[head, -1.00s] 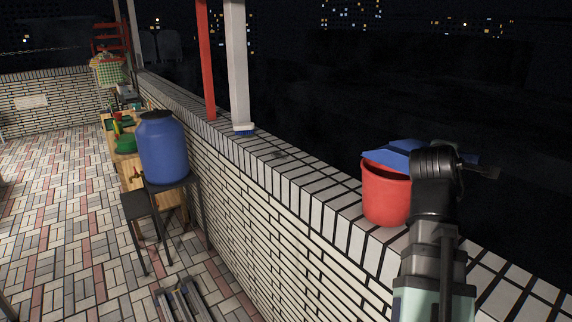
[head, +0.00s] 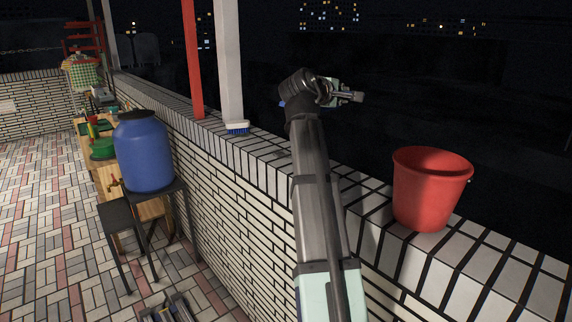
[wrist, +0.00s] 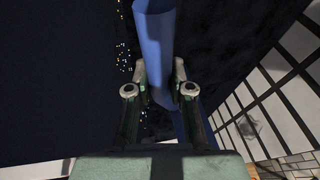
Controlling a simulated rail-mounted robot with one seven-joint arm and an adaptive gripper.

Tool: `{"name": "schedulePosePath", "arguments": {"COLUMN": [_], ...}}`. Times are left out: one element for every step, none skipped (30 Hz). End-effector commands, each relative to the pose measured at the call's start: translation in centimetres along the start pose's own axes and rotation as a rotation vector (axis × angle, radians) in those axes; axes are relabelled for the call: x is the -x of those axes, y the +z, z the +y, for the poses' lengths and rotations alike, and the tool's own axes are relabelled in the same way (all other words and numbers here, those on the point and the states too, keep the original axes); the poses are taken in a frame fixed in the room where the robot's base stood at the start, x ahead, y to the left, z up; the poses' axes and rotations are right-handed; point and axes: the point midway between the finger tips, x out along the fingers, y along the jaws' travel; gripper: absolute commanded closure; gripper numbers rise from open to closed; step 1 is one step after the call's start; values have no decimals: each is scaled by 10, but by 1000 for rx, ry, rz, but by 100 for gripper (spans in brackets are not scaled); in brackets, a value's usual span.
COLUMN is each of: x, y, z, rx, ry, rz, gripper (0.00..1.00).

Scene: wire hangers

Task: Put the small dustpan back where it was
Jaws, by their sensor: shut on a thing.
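My gripper (wrist: 160,72) is shut on the small blue dustpan (wrist: 156,35). In the wrist view the blue piece runs between the fingers and on past the top edge, so only part of it shows. In the head view my arm's end is up over the far side of the wall, left of the red bucket (head: 430,190). The wall top (head: 268,145) lies below and to the left of my wrist.
A brush (head: 237,128) with blue bristles stands on the wall top at the foot of a white post (head: 229,60), beside a red post (head: 193,60). A blue barrel (head: 145,150) stands on a dark stool left of the wall. Beyond the wall is dark open space.

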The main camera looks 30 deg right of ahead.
Motion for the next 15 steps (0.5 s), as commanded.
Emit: {"name": "schedulePosePath", "arguments": {"x": [-2,-2,-3,-4,-5,-6,-7,-8,-10,-12,-13,-15,-17,-18,-21], "y": [0,0,0,0,0,0,0,0,0,-1,-1,-2,-2,-2,-3], "z": [-1,-4,-8,-12,-17,-24,-31,-38,-47,-54,-62,-71,-78,-86,-95], "rx": [-2,-2,-3,-2,-2,-1,-1,0,0,0,0,-1,0,0,0], "ry": [1,1,0,-1,-1,-1,-1,-1,-1,-2,-2,-1,-2,-2,-1], "rz": [-4,-5,-7,-7,-8,-8,-8,-8,-8,-8,-7,-6,-7,-7,-7], "gripper": [100,100,100,100,100,100,100,100,100,100,100,100,100,100,100]}}
